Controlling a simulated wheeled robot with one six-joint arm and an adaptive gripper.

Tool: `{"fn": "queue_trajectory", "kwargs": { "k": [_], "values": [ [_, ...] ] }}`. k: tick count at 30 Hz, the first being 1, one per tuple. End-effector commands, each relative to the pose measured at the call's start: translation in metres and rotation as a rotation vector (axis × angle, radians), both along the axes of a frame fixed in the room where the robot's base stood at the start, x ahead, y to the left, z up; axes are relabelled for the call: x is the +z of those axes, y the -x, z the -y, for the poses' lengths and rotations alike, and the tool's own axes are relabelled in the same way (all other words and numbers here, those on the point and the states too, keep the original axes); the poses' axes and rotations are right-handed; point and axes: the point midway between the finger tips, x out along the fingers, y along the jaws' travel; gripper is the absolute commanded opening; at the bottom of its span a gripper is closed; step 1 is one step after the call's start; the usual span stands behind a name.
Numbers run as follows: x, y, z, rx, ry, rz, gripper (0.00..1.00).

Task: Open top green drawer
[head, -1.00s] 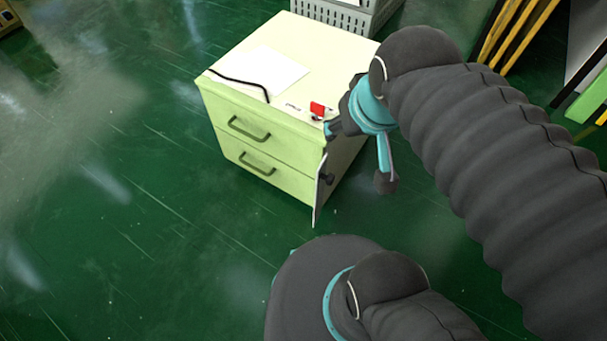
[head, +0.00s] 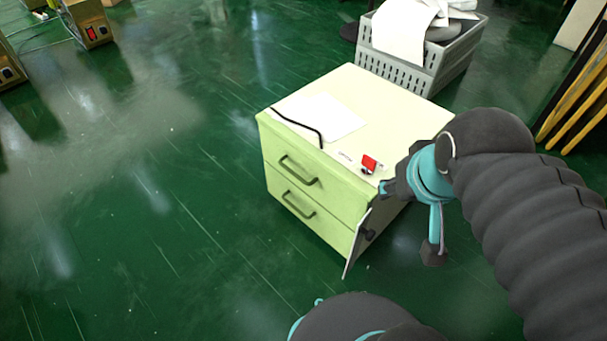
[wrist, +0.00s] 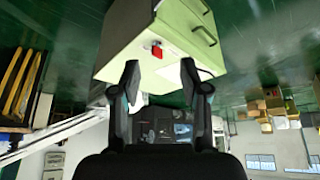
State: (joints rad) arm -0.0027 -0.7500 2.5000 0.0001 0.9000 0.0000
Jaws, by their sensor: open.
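A pale green two-drawer cabinet (head: 400,98) stands on the floor in the middle of the head view. Its top green drawer (head: 275,142) is shut, with a dark bar handle (head: 300,171). The lower drawer (head: 277,184) is also shut, with its own handle (head: 298,205). In the wrist view the cabinet appears upside down, and the top drawer's handle (wrist: 204,36) lies up and right of the fingers. My gripper (wrist: 160,76) is open and empty, its two fingers apart. In the head view it is by the cabinet's right front corner, away from both handles; contact is unclear.
A white sheet (head: 330,112), a black cord (head: 297,123) and a small red object (head: 370,163) lie on the cabinet. A grey crate (head: 405,70) with papers stands behind it. Yellow-edged panels (head: 580,105) stand at right.

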Motion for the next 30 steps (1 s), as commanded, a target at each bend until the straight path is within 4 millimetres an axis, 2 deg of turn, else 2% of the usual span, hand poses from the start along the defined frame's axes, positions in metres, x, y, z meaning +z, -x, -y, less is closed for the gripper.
{"fn": "queue_trajectory", "kwargs": {
  "k": [5, 11, 23, 30],
  "values": [
    [-0.011, -0.006, -0.013, 0.050, 0.002, -0.067, 0.37],
    [-0.031, -0.031, -0.035, 0.131, 0.018, -0.200, 0.37],
    [-0.067, -0.104, -0.089, 0.306, 0.107, -0.381, 0.37],
    [-0.100, -0.151, -0.129, 0.426, 0.180, -0.453, 0.37]
  ]
}}
